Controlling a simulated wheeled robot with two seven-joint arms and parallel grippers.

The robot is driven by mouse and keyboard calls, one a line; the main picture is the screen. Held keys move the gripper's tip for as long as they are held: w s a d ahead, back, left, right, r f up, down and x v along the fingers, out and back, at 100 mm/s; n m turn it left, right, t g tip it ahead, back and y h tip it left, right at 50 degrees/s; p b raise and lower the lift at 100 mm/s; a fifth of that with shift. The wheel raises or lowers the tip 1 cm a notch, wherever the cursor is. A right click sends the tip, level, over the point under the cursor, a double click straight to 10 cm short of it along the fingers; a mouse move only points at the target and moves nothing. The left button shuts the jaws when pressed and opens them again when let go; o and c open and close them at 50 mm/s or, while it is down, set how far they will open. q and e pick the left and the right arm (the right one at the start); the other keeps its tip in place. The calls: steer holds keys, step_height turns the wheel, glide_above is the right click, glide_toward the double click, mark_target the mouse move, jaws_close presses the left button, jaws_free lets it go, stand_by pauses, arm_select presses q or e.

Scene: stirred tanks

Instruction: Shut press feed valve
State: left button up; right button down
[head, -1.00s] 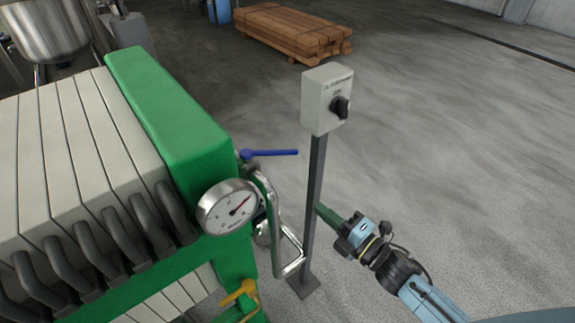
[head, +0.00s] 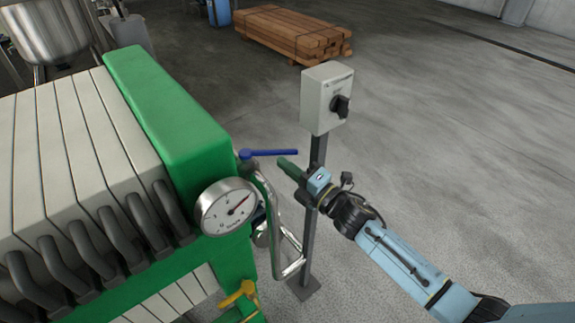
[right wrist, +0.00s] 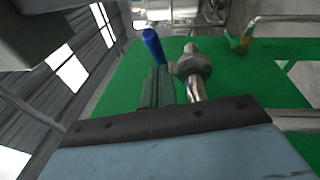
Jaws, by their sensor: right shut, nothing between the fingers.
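The press feed valve has a blue lever (head: 270,152) that points right, out from the green press frame (head: 170,115). It sits above a bent steel pipe (head: 278,225). My right gripper (head: 284,163) is shut and empty, its green fingertips just below the lever's outer half in the head view. In the right wrist view the shut fingers (right wrist: 158,85) point toward the blue lever (right wrist: 152,45), whose end shows just beyond the tips. I cannot tell whether they touch. My left gripper is not in view.
A grey switch box (head: 327,98) on a post (head: 312,215) stands close behind my right gripper. A pressure gauge (head: 229,207) and a yellow lever (head: 238,293) are on the press. Stacked timber (head: 290,35) lies farther back. Floor to the right is clear.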

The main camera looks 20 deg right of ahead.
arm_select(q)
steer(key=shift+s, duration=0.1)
arm_select(e)
steer(key=shift+w, duration=0.25)
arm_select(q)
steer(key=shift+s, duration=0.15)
